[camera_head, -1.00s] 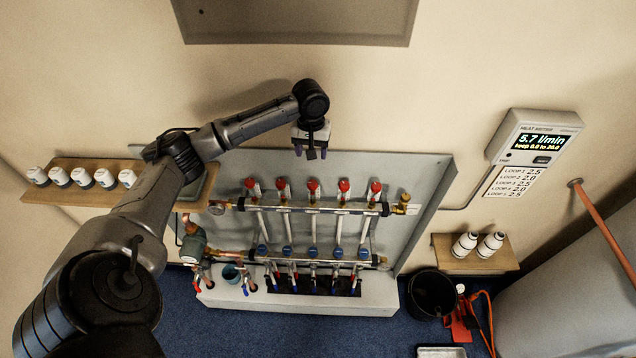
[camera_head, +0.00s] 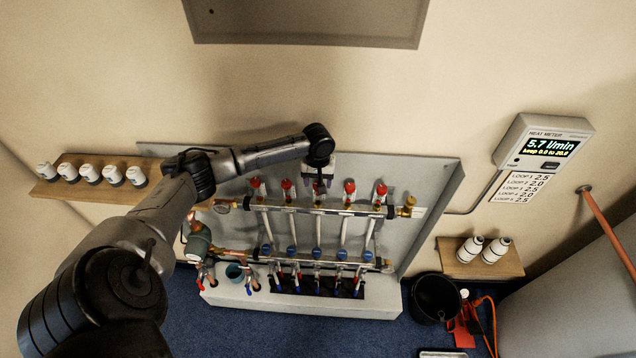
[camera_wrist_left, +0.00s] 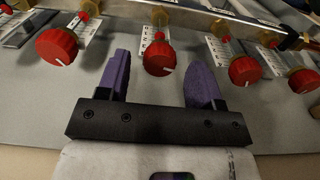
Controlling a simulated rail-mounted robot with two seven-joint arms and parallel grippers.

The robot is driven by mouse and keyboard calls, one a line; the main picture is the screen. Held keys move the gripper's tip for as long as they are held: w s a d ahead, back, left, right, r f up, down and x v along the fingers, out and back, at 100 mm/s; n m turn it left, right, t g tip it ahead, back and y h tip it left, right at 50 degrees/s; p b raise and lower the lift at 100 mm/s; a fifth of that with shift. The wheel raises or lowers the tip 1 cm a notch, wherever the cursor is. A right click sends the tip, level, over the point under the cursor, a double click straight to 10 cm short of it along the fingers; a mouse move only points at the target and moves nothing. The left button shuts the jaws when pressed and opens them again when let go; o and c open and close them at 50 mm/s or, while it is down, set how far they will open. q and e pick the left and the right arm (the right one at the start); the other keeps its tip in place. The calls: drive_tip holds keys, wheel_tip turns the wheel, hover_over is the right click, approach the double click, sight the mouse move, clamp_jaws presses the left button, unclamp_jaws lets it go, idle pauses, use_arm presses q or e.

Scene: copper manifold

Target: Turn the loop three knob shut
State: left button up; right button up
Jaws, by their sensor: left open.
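Several red knobs sit in a row on the upper rail of the manifold (camera_head: 237,203). The third one, the middle knob in the row, is mostly hidden behind my left gripper (camera_head: 318,185) in the head view. In the left wrist view a red knob (camera_wrist_left: 159,57) with a white mark shows between the two purple fingers of my left gripper (camera_wrist_left: 160,68). The fingers are apart, one on each side of the knob, with a visible gap to it on both sides. They are not closed on it. My right gripper is not in view.
Neighbouring red knobs (camera_wrist_left: 57,45) (camera_wrist_left: 245,70) stand close outside both fingers. Blue knobs (camera_head: 291,252) line the lower rail. The heat meter (camera_head: 545,145) at the right reads 5.7 l/min. A shelf (camera_head: 60,190) with white caps is at the left.

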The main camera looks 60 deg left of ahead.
use_arm(q)
drive_tip(key=shift+f, duration=0.65)
drive_tip(key=shift+c, duration=0.4)
